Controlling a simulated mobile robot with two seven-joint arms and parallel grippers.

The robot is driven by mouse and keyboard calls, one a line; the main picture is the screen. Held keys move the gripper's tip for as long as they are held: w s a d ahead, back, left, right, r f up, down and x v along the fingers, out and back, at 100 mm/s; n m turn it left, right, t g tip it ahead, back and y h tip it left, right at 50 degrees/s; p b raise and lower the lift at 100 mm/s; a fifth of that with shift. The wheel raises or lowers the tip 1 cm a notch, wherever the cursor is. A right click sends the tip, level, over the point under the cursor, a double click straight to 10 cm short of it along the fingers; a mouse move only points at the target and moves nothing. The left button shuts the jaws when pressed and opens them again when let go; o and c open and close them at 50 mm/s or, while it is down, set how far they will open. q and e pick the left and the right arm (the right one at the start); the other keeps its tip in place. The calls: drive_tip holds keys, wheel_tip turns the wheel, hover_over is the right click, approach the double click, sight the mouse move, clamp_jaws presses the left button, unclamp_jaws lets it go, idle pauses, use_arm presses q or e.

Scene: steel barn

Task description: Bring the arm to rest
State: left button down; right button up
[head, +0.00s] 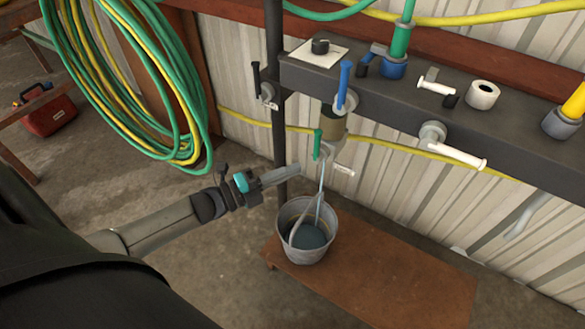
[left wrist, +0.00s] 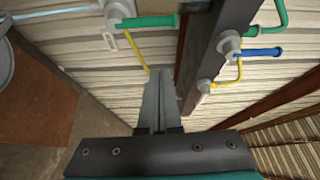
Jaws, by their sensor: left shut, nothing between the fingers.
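My left arm comes in from the left in the head view. Its gripper (head: 290,171) is shut and empty, held in the air left of the tap and above the bucket's left side. In the left wrist view its two fingers (left wrist: 159,95) lie together, pointing at the corrugated wall. A tap with a green lever (head: 317,144) is just right of the fingertips; the green lever also shows in the left wrist view (left wrist: 148,21). A stream of water runs from the tap into a metal bucket (head: 294,252) that holds water. My right gripper is not in view.
The bucket stands on a low wooden bench (head: 390,285). A dark pipe beam (head: 480,118) with several valves runs along the wall. A blue lever (head: 344,84) stands upright above the tap. Green and yellow hoses (head: 175,75) hang at the left. A red toolbox (head: 48,117) is further back.

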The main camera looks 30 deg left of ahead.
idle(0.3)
use_arm(q)
drive_tip(key=s+a+f+n+g+y+p, duration=0.15)
drive_tip(key=s+f+n+y, duration=0.35)
drive_tip(key=f, duration=0.5)
drive_tip(key=s+a+f+n+g+y, duration=0.3)
drive_tip(key=f+n, duration=0.5)
drive_tip(key=f, duration=0.2)
drive_tip(key=s+d+f+n+g, duration=0.2)
drive_tip(key=s+f+n+g, duration=0.1)
drive_tip(key=s, duration=0.5)
drive_tip(key=s+d+f+n+g+y+p, duration=0.1)
drive_tip(key=s+d+f+n+g, duration=0.1)
drive_tip(key=s+f, duration=0.4)
drive_tip(key=s+d+f+n+g+y, duration=0.1)
drive_tip(key=s+d+f+n+g, duration=0.1)
drive_tip(key=s, duration=0.8)
wheel_tip(320, 180, down, 3)
drive_tip(key=shift+r+n+g+p, duration=0.15)
drive_tip(key=shift+n+g+p, duration=0.15)
drive_tip(key=shift+n+g, duration=0.6)
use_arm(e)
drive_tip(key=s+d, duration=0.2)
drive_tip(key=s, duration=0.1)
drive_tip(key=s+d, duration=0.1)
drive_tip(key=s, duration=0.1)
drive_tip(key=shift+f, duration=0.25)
